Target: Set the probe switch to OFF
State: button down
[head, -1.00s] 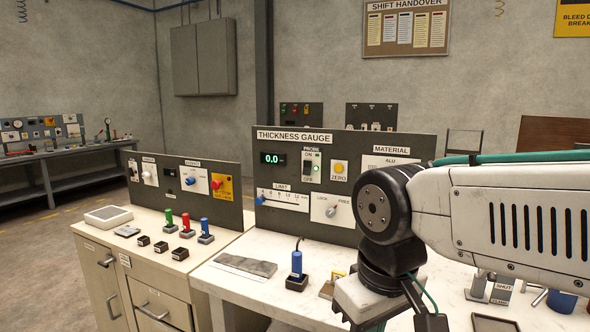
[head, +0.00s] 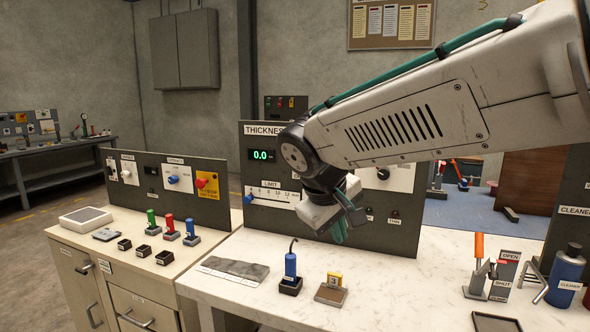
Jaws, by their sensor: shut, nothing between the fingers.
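The thickness gauge panel (head: 265,225) stands upright at the back of the white bench, its green display (head: 262,155) reading 0.0. The probe switch is hidden behind my arm, so its present setting cannot be seen. My gripper (head: 342,230) is in front of the panel's middle, angled toward it and low on the panel. It is shut and holds nothing; its fingertips are partly hidden, and I cannot tell whether they touch the panel. The blue probe (head: 291,266) stands upright in a dark holder on the bench below.
A small yellow block (head: 335,278) on a stand is below my gripper. A clamp with an orange handle (head: 479,246) and a blue cleaner bottle (head: 566,275) stand at the right. A limit slider (head: 250,199) is at the panel's left.

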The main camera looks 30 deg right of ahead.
jog(key=w+d+r+n+t+h, duration=0.1)
jog(key=w+d+n+t+h, duration=0.1)
jog(key=w, duration=1)
jog(key=w+d+r+n+t+h, duration=0.1)
jog(key=w+d+n+t+h, duration=0.1)
jog(key=w, duration=1)
jog(key=w+d+r+n+t+h, duration=0.2)
jog(key=w, duration=1)
jog(key=shift+n+t, duration=0.3)
jog(key=shift+d, duration=0.1)
jog(key=x, duration=1.4)
jog(key=shift+d, duration=0.1)
jog(key=shift+d, duration=0.1)
